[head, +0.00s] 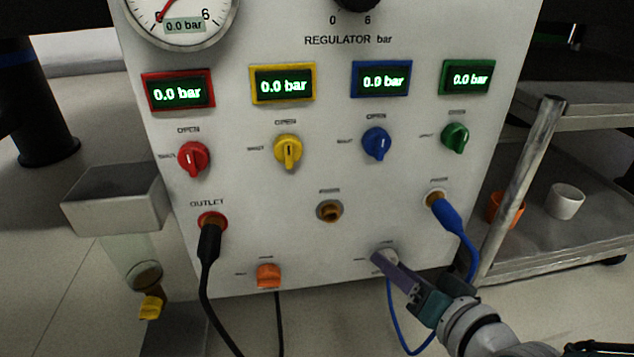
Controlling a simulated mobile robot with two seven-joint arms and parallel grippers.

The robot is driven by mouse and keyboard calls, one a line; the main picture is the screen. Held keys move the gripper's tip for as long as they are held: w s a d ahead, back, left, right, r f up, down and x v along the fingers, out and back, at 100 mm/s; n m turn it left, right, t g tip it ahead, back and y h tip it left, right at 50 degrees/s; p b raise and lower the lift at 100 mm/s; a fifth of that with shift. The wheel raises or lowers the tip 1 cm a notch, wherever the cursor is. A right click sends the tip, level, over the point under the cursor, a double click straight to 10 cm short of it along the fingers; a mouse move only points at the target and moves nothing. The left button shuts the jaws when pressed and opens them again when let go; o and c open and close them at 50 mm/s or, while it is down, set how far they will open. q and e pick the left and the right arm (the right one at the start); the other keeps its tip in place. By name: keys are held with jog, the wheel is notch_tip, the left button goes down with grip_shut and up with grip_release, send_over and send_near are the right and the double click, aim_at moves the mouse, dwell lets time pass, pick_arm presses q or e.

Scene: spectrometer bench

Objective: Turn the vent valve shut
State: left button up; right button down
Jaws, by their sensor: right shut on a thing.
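A pale grey knob (384,256) sits low on the right of the white panel (330,180). I take it for the vent valve, but its small labels are too blurred to read. My right gripper (378,262) reaches it from the lower right and is shut on it. The purple finger covers much of the knob, so its exact angle is hard to tell. My left gripper is not in view.
Red (193,158), yellow (288,151), blue (376,143) and green (455,137) valve knobs line the panel. An orange knob (268,276) sits lower left. A blue hose (450,220) hangs close to my right gripper. A black hose (208,250) hangs at left. All displays read 0.0 bar.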

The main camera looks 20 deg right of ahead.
jog(key=shift+w+a+r+n+g+h, duration=0.15)
jog(key=shift+n+g+h, duration=0.1)
jog(key=shift+n+h, duration=1.15)
jog(key=shift+a+f+n+g+h, duration=0.15)
jog(key=shift+n+h, duration=0.65)
jog(key=shift+n, duration=1.05)
jog(key=shift+w+a+r+n+g+h, duration=0.1)
jog(key=shift+a+n+g+h, duration=0.15)
jog(key=shift+n+h, duration=1.15)
jog(key=shift+n, duration=0.35)
jog(key=shift+c, duration=2.2)
grip_release()
jog(key=shift+s, duration=0.1)
